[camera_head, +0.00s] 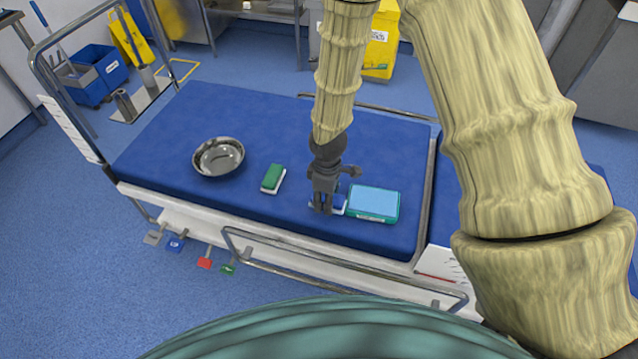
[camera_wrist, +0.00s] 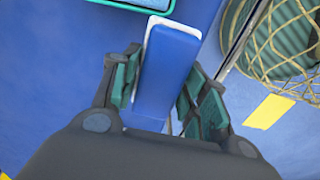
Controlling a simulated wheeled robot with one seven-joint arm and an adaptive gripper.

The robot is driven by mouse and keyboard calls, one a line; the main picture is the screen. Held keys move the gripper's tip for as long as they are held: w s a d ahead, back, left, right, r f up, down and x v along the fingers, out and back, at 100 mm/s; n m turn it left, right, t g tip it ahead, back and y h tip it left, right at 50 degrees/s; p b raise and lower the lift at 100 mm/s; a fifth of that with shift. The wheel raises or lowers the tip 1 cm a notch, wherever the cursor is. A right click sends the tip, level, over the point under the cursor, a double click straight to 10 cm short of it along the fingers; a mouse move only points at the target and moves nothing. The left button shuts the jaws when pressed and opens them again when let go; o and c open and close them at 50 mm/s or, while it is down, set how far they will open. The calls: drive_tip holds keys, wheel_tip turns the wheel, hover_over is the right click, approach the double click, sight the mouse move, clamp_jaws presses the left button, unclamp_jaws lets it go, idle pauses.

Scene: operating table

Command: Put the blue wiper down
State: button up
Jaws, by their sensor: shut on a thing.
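The blue wiper (camera_head: 339,202) has a blue top and a white underside. In the head view it is partly hidden behind my gripper (camera_head: 323,206), at the near side of the blue operating table (camera_head: 250,115). In the wrist view the blue wiper (camera_wrist: 168,72) lies lengthwise between the two green-padded fingers of my gripper (camera_wrist: 160,90). The fingers are shut on its sides. The wiper is at or just above the table top; I cannot tell whether it touches.
A teal-rimmed tray with a light blue inside (camera_head: 374,202) sits right beside the wiper. A green and white wiper (camera_head: 272,178) lies to the left, and a steel bowl (camera_head: 218,157) farther left. The table between the green wiper and my gripper is clear.

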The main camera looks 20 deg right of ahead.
drive_tip(key=w, duration=0.5)
drive_tip(key=w+f+p, duration=0.1)
drive_tip(key=w, duration=0.2)
drive_tip(key=shift+w+d, duration=0.1)
drive_tip(key=shift+w, duration=0.1)
drive_tip(key=shift+f, duration=1.65)
drive_tip(key=shift+f, duration=0.3)
drive_tip(key=o, duration=1.3)
drive_tip(key=shift+f, duration=0.15)
drive_tip(key=shift+c, duration=0.2)
wheel_tip(320, 180, up, 13)
